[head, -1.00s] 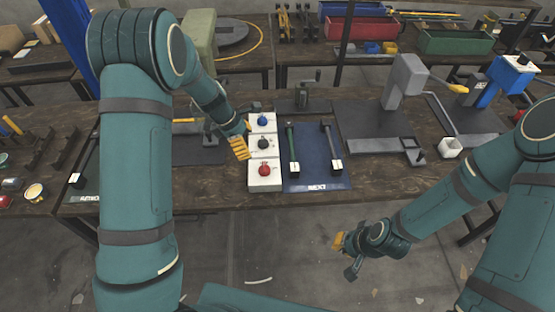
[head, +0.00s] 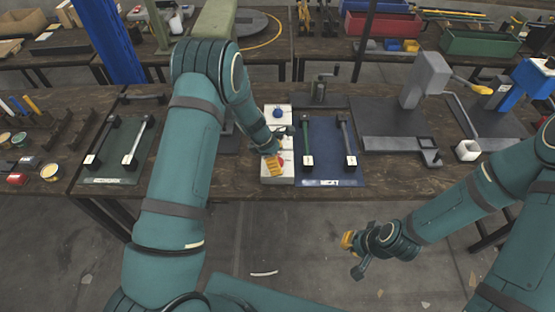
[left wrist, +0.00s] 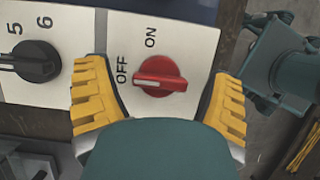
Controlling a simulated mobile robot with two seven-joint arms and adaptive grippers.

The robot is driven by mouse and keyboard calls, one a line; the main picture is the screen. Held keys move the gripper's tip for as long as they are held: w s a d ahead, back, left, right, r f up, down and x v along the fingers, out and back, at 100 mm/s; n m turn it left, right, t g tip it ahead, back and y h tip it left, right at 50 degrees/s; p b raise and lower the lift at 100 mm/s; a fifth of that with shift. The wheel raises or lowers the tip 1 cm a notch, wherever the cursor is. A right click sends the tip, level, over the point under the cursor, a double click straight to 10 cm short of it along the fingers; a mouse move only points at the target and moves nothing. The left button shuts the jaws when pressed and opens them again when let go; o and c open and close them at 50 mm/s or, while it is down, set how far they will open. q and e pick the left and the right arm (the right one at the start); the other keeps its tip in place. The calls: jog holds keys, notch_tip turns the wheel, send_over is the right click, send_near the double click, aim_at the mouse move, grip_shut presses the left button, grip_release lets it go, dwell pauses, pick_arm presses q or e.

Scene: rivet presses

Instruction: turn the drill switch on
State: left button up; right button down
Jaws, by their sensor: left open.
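The drill switch is a red rotary knob (left wrist: 160,75) on a white panel (left wrist: 110,42), beside the printed words OFF and ON. In the left wrist view its pale pointer line lies toward OFF. My left gripper (left wrist: 160,105) is open, with its yellow fingers on either side of the knob and apart from it. In the head view my left gripper (head: 273,163) covers the near end of the panel (head: 277,180) and hides most of the knob. My right gripper (head: 350,255) hangs in front of the table, away from the panel; its opening is unclear.
A black numbered knob (left wrist: 36,62) sits beside the red one. A blue mat (head: 325,165) with two handled bars lies right of the panel. A green mat (head: 120,155) with bars lies left. Grey presses (head: 425,80) stand farther right.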

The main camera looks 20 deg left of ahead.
pick_arm(q)
jog(key=c, duration=1.2)
jog(key=m+g, duration=0.1)
jog(key=m, duration=0.2)
jog(key=m+g+b, duration=0.1)
jog(key=m, duration=0.2)
jog(key=shift+f+m+g+b, duration=0.1)
jog(key=shift+m+g+b, duration=0.2)
jog(key=shift+b, duration=0.05)
jog(key=m+b, duration=0.1)
jog(key=m, duration=0.1)
jog(key=m+g+y+b, duration=0.1)
jog(key=m, duration=0.2)
jog(key=shift+g, duration=0.3)
jog(key=shift+m+g+y, duration=0.3)
jog(key=shift+m, duration=0.8)
jog(key=shift+b, duration=0.3)
